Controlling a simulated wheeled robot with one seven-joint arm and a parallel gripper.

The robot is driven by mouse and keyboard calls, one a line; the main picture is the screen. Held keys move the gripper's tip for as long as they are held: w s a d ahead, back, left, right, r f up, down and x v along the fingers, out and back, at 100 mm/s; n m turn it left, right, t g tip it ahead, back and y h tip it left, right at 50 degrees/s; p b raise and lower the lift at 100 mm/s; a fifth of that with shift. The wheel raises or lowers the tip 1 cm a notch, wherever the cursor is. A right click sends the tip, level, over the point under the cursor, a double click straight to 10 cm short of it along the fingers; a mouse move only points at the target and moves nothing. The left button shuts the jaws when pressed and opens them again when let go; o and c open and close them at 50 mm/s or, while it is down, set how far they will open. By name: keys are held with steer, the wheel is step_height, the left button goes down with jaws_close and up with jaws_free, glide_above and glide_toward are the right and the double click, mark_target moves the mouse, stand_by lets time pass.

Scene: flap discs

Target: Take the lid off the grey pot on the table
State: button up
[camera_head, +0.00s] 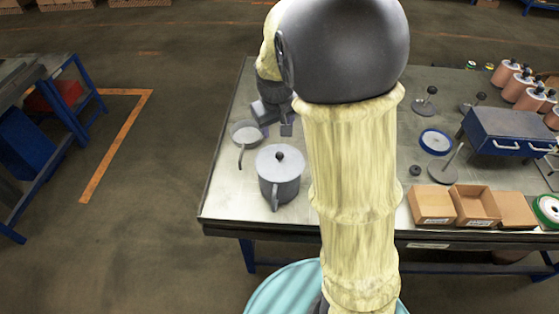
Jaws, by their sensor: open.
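The grey pot (277,189) stands upright on the table near its left front corner. Its light grey lid (266,163) sits on top with a small black knob in the middle. The pot's handle points toward the front. My gripper (276,119) is open, beyond the pot and just left of my arm, and partly hidden by it. It is apart from the lid and holds nothing that I can see.
A small grey pan (246,130) lies behind and left of the pot. My arm covers the table's middle. To the right are open cardboard boxes (432,206), a blue toolbox (508,132), a blue-rimmed disc (435,142) and several orange cylinders (505,73).

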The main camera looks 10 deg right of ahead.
steer(key=p, duration=0.3)
glide_above(279, 153)
steer(key=s, duration=0.2)
steer(key=f, duration=1.1)
steer(key=shift+w+a+f, duration=0.1)
steer(key=shift+a+f, duration=0.15)
steer(key=shift+f, duration=0.1)
steer(key=shift+f, duration=0.1)
steer(key=shift+p+x, duration=1.4)
steer(key=shift+x, duration=1.1)
steer(key=shift+w, duration=0.1)
steer(key=shift+d, duration=0.1)
steer(key=c, duration=1.1)
step_height(279, 153, up, 10)
steer(key=b, duration=0.3)
